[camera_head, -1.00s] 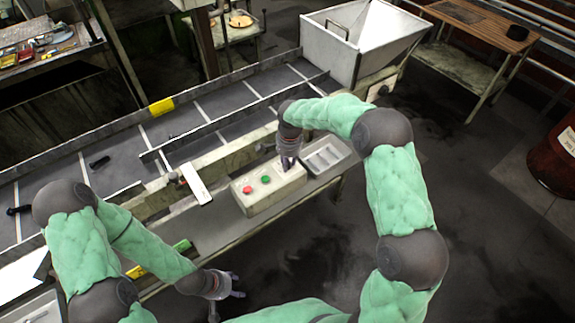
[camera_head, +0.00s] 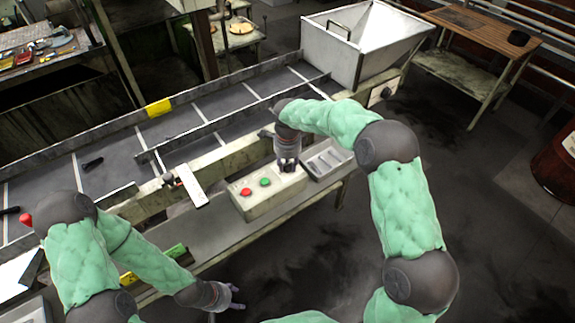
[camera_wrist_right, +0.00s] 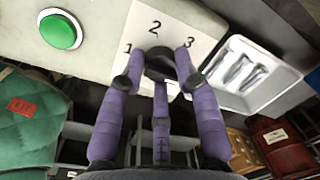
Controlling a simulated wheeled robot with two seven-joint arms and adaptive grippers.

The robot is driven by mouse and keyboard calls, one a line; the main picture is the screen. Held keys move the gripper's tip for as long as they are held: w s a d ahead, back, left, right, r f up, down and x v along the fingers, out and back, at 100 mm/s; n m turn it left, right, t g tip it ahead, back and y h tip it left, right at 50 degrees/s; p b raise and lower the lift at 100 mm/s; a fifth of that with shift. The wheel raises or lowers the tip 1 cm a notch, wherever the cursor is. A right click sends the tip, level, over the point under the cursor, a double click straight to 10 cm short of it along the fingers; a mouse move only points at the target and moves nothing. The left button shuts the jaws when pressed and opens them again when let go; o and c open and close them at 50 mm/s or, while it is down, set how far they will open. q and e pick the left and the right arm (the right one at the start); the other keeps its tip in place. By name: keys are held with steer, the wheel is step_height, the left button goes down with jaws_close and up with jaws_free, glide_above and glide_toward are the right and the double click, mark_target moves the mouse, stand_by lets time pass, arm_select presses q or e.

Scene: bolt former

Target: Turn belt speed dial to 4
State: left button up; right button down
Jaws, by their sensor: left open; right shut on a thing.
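The belt speed dial (camera_wrist_right: 160,64) is a dark knob on a pale plate, with the printed numbers 1, 2 and 3 visible around it in the right wrist view. No 4 shows there, and I cannot read the dial's pointer. My right gripper (camera_wrist_right: 160,75) is shut on the dial, its purple fingers around the knob. In the head view my right gripper (camera_head: 287,166) points down onto the right end of the control box (camera_head: 262,204) and hides the dial. My left gripper (camera_head: 232,297) is open and empty, low in front of the bench.
A red button (camera_head: 246,191) and a green button (camera_head: 265,182) sit on the box left of my right gripper. The conveyor belt (camera_head: 125,145) runs behind, with a white hopper (camera_head: 375,40) at the back right.

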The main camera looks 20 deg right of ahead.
mark_target(287, 168)
stand_by(0.4)
steer(key=c, duration=0.9)
jaws_free()
step_height(287, 168, up, 12)
steer(key=shift+s, duration=0.35)
steer(key=shift+a+f, duration=0.1)
